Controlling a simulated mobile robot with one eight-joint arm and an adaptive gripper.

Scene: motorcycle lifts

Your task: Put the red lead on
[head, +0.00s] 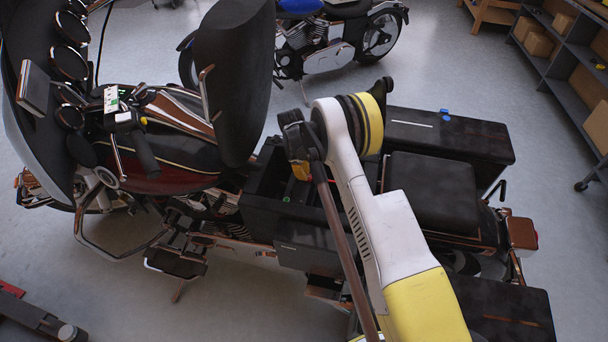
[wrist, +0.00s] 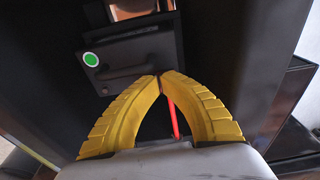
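A thin red lead (wrist: 174,120) shows in the wrist view through the gap between my gripper's fingers. Beyond the tips is a black box (wrist: 125,78), which looks like a battery, with a round green dot and a handle-like bar. In the head view my gripper (head: 301,172) is down at the open black compartment (head: 262,183) of the near motorcycle, mostly hidden by my arm.
The near motorcycle's raised black seat (head: 233,80) stands left of my arm. A black rear seat (head: 432,190) and side cases (head: 450,132) are to the right. A blue motorcycle (head: 320,35) stands behind. Shelves with boxes (head: 560,60) are at the upper right. Dark walls surround the gripper closely.

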